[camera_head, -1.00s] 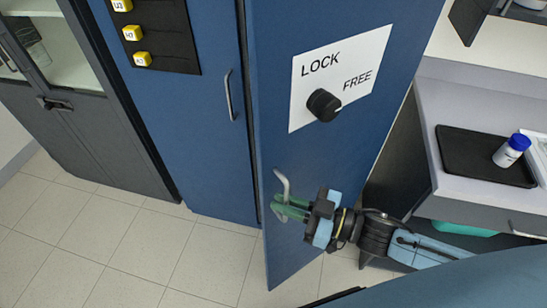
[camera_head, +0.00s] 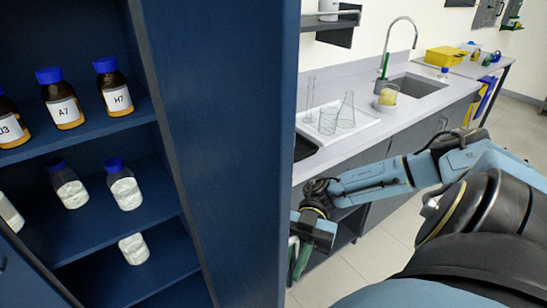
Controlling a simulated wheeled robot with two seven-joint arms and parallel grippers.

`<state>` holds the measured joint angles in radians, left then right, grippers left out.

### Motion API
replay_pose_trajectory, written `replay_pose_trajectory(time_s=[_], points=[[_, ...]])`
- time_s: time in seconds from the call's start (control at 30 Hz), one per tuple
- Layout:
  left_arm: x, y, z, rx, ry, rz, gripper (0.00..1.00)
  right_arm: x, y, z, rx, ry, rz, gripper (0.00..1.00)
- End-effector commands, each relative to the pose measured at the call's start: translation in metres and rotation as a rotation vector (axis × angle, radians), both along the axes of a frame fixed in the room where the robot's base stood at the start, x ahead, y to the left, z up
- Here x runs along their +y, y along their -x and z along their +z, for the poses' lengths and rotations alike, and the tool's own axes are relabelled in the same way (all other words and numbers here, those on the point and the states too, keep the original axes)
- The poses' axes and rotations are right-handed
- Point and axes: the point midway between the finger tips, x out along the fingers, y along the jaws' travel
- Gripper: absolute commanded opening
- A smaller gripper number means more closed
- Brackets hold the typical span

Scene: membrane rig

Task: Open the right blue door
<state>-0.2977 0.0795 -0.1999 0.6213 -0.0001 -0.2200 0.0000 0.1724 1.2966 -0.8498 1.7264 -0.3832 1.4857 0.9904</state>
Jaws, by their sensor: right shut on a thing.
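The right blue door (camera_head: 225,150) stands wide open in the middle of the view, swung toward the right. I see its inner face and its narrow edge; its outer face, with the label and knob, is turned away and hidden. My right gripper (camera_head: 299,262) is beyond the door's edge on the outer side, its green fingers partly visible. It is shut on the door handle, which the door hides. My left gripper is not in view.
The open cabinet shows shelves (camera_head: 98,135) with several brown and white bottles with blue caps. Right of the door is a counter (camera_head: 368,130) with a white tray of glassware (camera_head: 338,122), a sink (camera_head: 412,86) and a yellow box (camera_head: 445,56). Floor shows at lower right.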

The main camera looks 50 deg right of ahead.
Motion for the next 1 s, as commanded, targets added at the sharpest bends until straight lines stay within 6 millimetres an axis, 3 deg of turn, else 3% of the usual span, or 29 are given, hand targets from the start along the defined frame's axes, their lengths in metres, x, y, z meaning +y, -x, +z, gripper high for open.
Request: replay_pose_trajectory(time_s=[0.3,0.73,0.77,0.83,1.0], points=[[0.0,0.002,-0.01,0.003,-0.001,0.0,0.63,-0.025,-0.003,-0.003,0.004,0.008,0.015,0.0],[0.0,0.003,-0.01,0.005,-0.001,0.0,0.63,-0.027,-0.003,-0.003,0.003,0.007,0.017,0.0],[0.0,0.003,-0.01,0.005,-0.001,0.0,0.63,-0.027,-0.003,-0.003,0.003,0.007,0.016,0.13],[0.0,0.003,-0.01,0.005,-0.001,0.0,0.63,-0.027,-0.003,-0.002,0.002,0.007,0.016,0.22],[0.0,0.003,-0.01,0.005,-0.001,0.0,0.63,-0.027,-0.004,-0.001,0.001,0.003,0.016,0.25]])
